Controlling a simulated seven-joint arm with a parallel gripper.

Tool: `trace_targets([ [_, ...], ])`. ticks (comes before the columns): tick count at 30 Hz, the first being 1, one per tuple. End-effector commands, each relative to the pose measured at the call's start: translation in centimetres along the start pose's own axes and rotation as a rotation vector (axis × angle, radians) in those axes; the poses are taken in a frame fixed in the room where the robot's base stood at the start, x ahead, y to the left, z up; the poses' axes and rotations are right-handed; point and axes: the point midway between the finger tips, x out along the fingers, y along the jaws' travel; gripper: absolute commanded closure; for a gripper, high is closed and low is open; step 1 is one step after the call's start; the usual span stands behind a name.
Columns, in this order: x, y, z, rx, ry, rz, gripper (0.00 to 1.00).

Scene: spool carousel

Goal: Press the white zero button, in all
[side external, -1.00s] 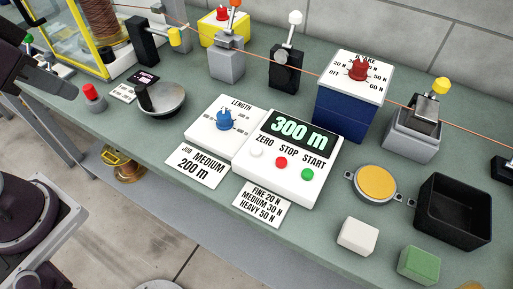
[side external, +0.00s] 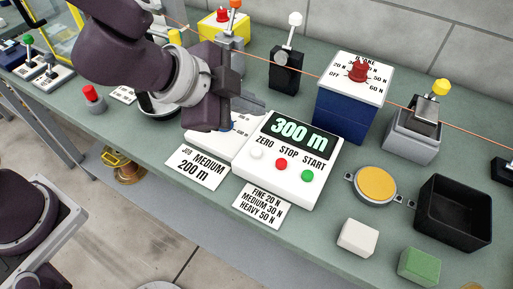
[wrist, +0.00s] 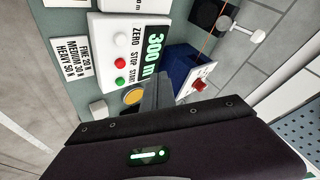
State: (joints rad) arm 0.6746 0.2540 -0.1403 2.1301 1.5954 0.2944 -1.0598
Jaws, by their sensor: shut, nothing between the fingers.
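The white ZERO button (side external: 256,153) sits at the left of the button row on the white control box (side external: 300,185). It also shows in the wrist view (wrist: 121,39), uncovered. The red STOP button (side external: 281,162) and green START button (side external: 307,175) lie to its right. The display (side external: 300,131) above them reads 300 m. In the wrist view my fingers (wrist: 156,88) overlap the display's edge.
A job card (side external: 199,167) reads MEDIUM 200 m, and a tension card (side external: 261,204) lies in front. A blue box with a red dial (side external: 357,72) stands behind right. A yellow round pad (side external: 376,183) and black bin (side external: 453,212) are at right. A copper wire runs along the back.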

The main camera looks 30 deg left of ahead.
Motion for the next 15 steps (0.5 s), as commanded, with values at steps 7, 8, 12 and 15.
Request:
trace_targets([
  [7, 0.0, 0.0, 0.1, -0.001, -0.002, -0.002, 1.00],
  [8, 0.1, 0.1, 0.2, -0.001, -0.004, -0.001, 1.00],
  [12, 1.1, 0.8, 1.2, 0.005, -0.015, -0.001, 1.00],
  [15, 2.1, 1.6, 1.7, 0.004, -0.005, 0.002, 1.00],
])
